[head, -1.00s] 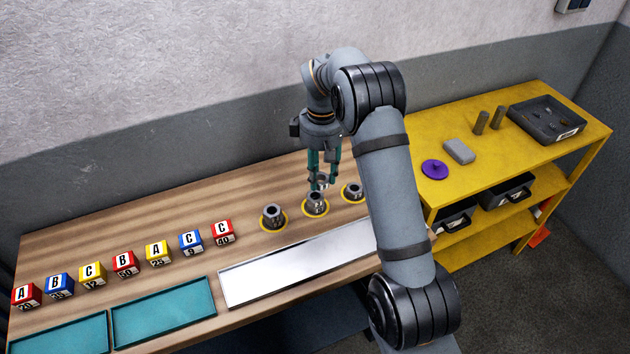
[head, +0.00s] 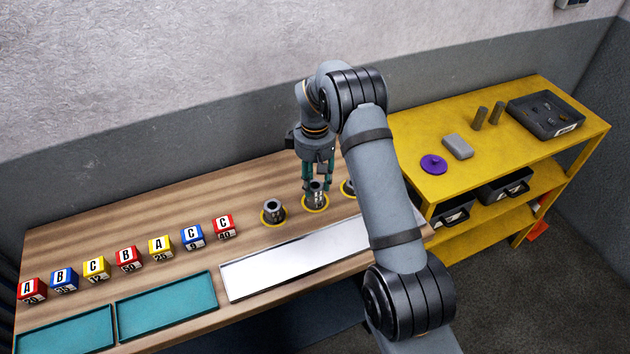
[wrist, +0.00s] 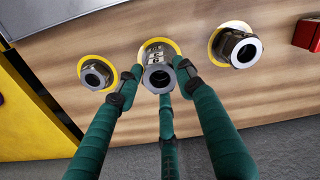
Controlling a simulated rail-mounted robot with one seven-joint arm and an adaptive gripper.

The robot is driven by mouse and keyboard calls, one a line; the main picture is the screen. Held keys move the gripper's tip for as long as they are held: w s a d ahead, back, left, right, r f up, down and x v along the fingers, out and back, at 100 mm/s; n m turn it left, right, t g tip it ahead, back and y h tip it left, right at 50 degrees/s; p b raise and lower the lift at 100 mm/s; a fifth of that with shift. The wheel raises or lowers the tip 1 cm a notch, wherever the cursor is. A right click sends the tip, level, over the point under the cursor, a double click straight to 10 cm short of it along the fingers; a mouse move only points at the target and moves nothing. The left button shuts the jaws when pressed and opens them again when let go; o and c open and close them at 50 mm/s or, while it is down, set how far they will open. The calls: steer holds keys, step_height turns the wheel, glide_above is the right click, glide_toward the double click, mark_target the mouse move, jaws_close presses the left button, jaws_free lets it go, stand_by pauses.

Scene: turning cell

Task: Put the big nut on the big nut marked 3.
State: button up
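Three grey metal nuts stand on yellow rings on the bench: a left one (head: 273,211), a middle one (head: 314,201) and a right one (head: 348,187), partly behind my arm. My gripper (head: 317,184) is over the middle one, pointing down. In the wrist view its teal fingers close around a big nut (wrist: 158,79), with the fingertips at its sides. This nut is at the top of the middle nut; whether it rests there is hard to tell. The middle nut (wrist: 156,50) carries a pale plate with marks I cannot read. The outer nuts (wrist: 96,75) (wrist: 241,49) are clear of the fingers.
A silver tray (head: 290,258) lies in front of the nuts. Several lettered blocks (head: 128,258) and teal trays (head: 165,306) are to the left. A yellow shelf (head: 420,130) at right holds a purple disc (head: 433,164), a grey block and a dark bin (head: 546,116).

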mark_target(315, 185)
steer(key=o, duration=0.4)
steer(key=shift+r, duration=0.1)
steer(key=shift+c, duration=0.2)
step_height(315, 185, up, 12)
steer(key=shift+r+b, duration=0.15)
steer(key=shift+b, duration=0.25)
